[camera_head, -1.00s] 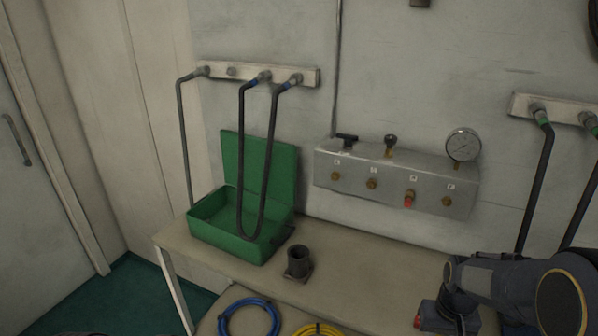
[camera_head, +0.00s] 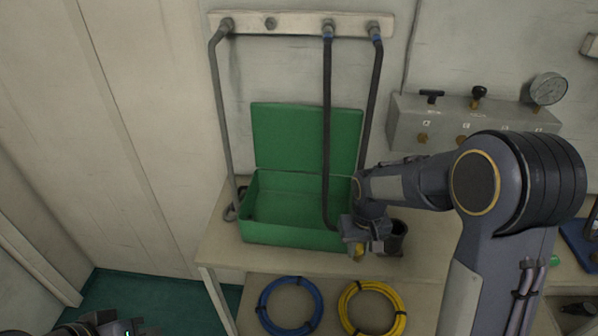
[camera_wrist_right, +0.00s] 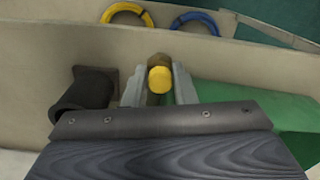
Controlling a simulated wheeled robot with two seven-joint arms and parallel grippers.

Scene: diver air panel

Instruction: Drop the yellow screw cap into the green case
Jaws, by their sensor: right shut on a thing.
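The yellow screw cap (camera_wrist_right: 160,79) is held between the two fingers of my right gripper (camera_wrist_right: 159,88) in the right wrist view. In the head view the cap (camera_head: 358,249) shows as a small yellow spot at the tip of my right gripper (camera_head: 366,246). This gripper is just right of the front right corner of the green case (camera_head: 290,236), in front of the dark cup. The green case stands open on the bench, its lid raised at the back; its inside looks empty. Part of my left gripper (camera_head: 115,328) shows at the bottom left edge; its fingers are not clear.
Blue (camera_head: 290,305) and yellow (camera_head: 371,307) hose coils lie below. A valve panel (camera_head: 455,120) is on the wall.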

